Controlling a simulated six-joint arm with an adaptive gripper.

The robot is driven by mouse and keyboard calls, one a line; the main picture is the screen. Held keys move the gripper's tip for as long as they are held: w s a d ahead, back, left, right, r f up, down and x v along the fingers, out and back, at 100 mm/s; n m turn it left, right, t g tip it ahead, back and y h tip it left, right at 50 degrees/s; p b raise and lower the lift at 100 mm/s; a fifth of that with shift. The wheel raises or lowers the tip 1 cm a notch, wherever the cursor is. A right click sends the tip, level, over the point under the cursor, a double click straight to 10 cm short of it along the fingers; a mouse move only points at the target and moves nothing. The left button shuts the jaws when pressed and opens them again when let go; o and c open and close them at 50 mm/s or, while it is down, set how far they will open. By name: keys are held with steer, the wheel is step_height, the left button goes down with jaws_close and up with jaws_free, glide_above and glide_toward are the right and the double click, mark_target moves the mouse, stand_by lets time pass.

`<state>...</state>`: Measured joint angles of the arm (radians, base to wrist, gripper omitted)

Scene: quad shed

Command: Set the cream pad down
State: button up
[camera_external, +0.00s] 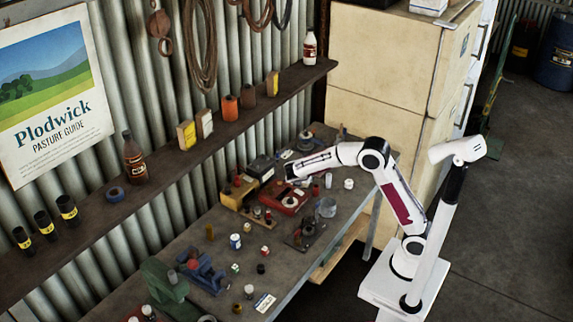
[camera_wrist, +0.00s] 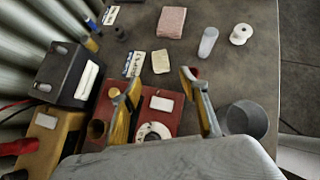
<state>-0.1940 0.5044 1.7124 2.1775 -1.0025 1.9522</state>
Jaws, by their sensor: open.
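A small cream pad (camera_wrist: 160,61) lies flat on the grey workbench in the wrist view, just beyond my fingertips. My gripper (camera_wrist: 160,76) is open, with its yellow-and-grey fingers spread and nothing between them. The gap lies over the far edge of a red block or box (camera_wrist: 118,130), which carries a small white piece (camera_wrist: 162,103) and a round white dial-like part. In the external view my gripper (camera_external: 291,172) is above the far part of the bench, over the red block (camera_external: 283,198). I cannot make out the cream pad there.
A pink pad (camera_wrist: 171,22), a translucent cylinder (camera_wrist: 208,42) and a white spool (camera_wrist: 241,34) stand beyond the cream pad. A grey cup (camera_wrist: 246,119) is at right; a dark box (camera_wrist: 70,76) is at left. Bare bench lies right of the cream pad.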

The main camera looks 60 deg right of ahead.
steer(key=w+a+r+n+t+y, duration=0.2)
steer(key=r+n+t, duration=0.2)
steer(key=r+n, duration=0.35)
steer(key=w+a+r+n+t+y, duration=0.1)
steer(key=w+a+r+n+t, duration=0.2)
steer(key=r+n, duration=0.45)
steer(key=s+a+r+n+t+y, duration=0.3)
steer(key=s+a+r+n+y, duration=0.4)
steer(key=n, duration=0.5)
steer(key=s+a+f+n+g+y, duration=0.1)
steer(key=s+a+f+n+g, duration=0.1)
steer(key=s+n, duration=0.55)
steer(key=s+a+f+n+g, duration=0.1)
steer(key=s+n+g, duration=0.1)
steer(key=s+n, duration=0.5)
steer(key=s+d+f+n+g+h, duration=0.1)
steer(key=s+d+f+n, duration=0.3)
steer(key=s, duration=0.5)
steer(key=s+d+f+n+g+h, duration=0.1)
steer(key=s+d+f+n+g, duration=0.2)
steer(key=s+f, duration=0.3)
steer(key=s+n, duration=0.1)
steer(key=s, duration=0.3)
steer(key=shift+d+h, duration=0.35)
steer(key=shift+h, duration=0.05)
